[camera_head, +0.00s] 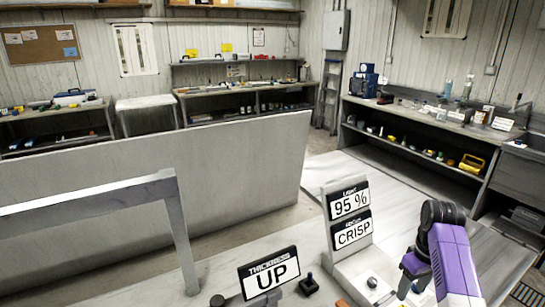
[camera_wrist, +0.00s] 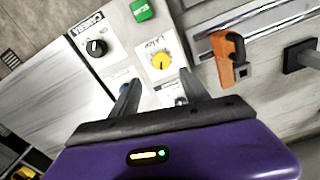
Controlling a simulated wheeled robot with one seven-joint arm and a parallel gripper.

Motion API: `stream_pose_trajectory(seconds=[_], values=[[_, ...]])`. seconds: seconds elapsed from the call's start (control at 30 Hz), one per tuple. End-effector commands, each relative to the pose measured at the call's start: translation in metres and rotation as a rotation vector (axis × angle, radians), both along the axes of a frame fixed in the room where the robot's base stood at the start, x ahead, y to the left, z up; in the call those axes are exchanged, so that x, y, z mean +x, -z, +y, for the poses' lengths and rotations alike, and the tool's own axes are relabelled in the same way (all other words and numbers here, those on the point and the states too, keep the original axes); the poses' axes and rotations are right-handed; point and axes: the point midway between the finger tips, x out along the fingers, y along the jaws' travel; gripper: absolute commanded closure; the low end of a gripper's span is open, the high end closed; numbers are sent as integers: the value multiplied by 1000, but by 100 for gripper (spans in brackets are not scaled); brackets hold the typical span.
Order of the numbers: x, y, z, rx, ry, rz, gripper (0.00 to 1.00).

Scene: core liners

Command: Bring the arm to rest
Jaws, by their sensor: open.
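My purple arm (camera_head: 455,260) reaches down at the lower right of the head view, over a bench by a grey control post. In the wrist view my gripper (camera_wrist: 158,90) has its two dark fingers spread, with nothing between them. It is over a light control panel (camera_wrist: 125,62). The panel has a black knob (camera_wrist: 97,47), a yellow knob (camera_wrist: 161,60) and a green label or button (camera_wrist: 142,10). The lower part of the panel is partly hidden by my fingers. In the head view the fingertips are out of sight.
An orange clamp-like piece (camera_wrist: 228,58) is right of the panel. A grey rail frame (camera_head: 90,196) and a large pale panel (camera_head: 230,165) stand left. Shelved benches line the walls.

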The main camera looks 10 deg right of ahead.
Motion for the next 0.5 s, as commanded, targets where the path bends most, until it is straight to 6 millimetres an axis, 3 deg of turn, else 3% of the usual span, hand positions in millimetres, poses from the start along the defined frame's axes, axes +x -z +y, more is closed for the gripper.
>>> stream_pose_trajectory(seconds=[0.07,0.2,0.3,0.5], values=[[13,-2,-6,-23,25,-56,47],[58,-31,-27,-106,86,-269,47],[79,-40,-35,-157,129,-427,47],[92,-35,-25,-221,191,-718,47]])
